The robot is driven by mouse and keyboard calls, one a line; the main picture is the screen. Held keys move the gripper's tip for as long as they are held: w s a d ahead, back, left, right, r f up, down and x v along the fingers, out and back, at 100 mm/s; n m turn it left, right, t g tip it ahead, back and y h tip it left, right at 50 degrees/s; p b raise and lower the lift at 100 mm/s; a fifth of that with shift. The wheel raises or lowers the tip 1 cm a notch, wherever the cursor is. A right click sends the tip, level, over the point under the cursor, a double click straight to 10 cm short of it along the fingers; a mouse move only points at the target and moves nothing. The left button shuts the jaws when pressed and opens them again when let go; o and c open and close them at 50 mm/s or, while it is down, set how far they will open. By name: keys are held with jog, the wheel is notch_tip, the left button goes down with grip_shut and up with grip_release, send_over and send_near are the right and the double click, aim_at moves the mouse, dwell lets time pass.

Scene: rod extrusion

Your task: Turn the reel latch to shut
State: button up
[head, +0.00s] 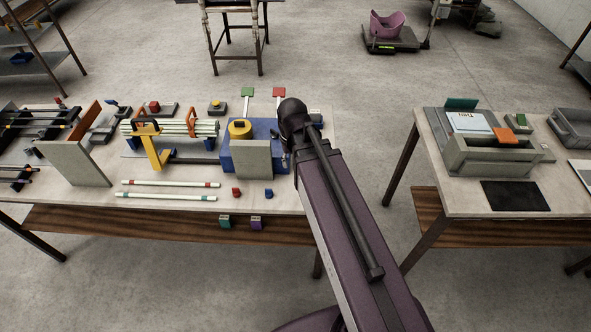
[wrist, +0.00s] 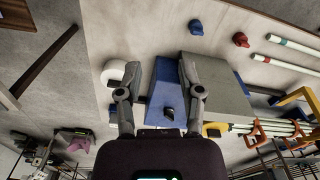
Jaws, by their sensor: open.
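A blue housing (head: 227,163) with a grey block (head: 253,160) at its front stands on the left table. A yellow reel-like cylinder (head: 240,130) with a dark top sits on it. In the wrist view the blue housing (wrist: 163,83) lies beyond my gripper (wrist: 160,93), with a small black knob (wrist: 168,113) on its face, seen between the fingers. That knob may be the reel latch; its turn cannot be told. My gripper is open, its fingers apart with nothing held between them. In the head view my arm hides the fingers and the housing's right end.
Left of the housing stand a yellow clamp-like frame (head: 150,150) and orange holders with pale rods. Two striped rods (head: 168,184) and small red and blue pieces lie in front. A green and a red flag stand behind. A second table (head: 435,128) is at right, across a floor gap.

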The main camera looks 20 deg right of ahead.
jog(key=shift+s+f, duration=0.15)
jog(key=shift+s, duration=1.35)
jog(key=o, duration=0.5)
jog(key=shift+w, duration=0.15)
jog(key=shift+o, duration=0.7)
jog(key=shift+w, duration=0.25)
notch_tip(320, 180, up, 4)
jog(key=f+m+p, duration=0.1)
jog(key=m+p, duration=0.2)
jog(key=m, duration=0.8)
send_over(274, 131)
jog(key=shift+r, duration=0.25)
jog(key=shift+f, duration=0.15)
notch_tip(274, 131, down, 14)
jog(key=b, duration=1.3)
jog(key=shift+r, duration=0.25)
